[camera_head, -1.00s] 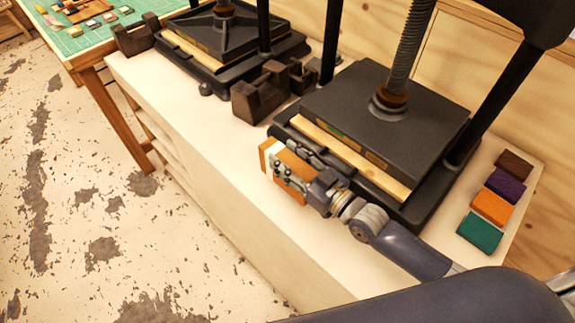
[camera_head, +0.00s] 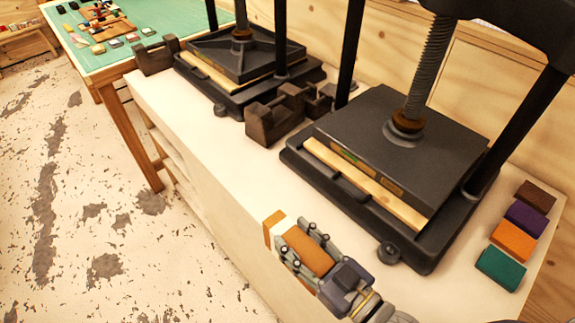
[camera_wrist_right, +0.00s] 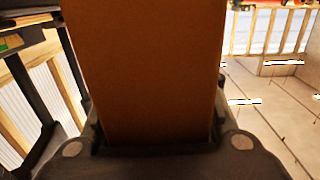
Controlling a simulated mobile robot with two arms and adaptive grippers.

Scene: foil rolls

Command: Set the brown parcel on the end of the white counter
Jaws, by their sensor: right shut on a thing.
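The brown parcel (camera_head: 309,253) is an orange-brown block with a white band near one end. My right gripper (camera_head: 302,254) is shut on it and holds it at the front edge of the white counter (camera_head: 212,158), in front of the nearer press. I cannot tell how high it is above the counter. In the right wrist view the parcel (camera_wrist_right: 145,65) fills the middle, between the fingers. My left gripper is in neither view.
A black screw press (camera_head: 400,150) stands behind the parcel, and another press (camera_head: 240,60) farther left. Dark brown blocks (camera_head: 275,122) stand between them. Small brown, purple, orange and green blocks (camera_head: 513,240) line the counter's right end. A green-topped table (camera_head: 135,45) is at upper left.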

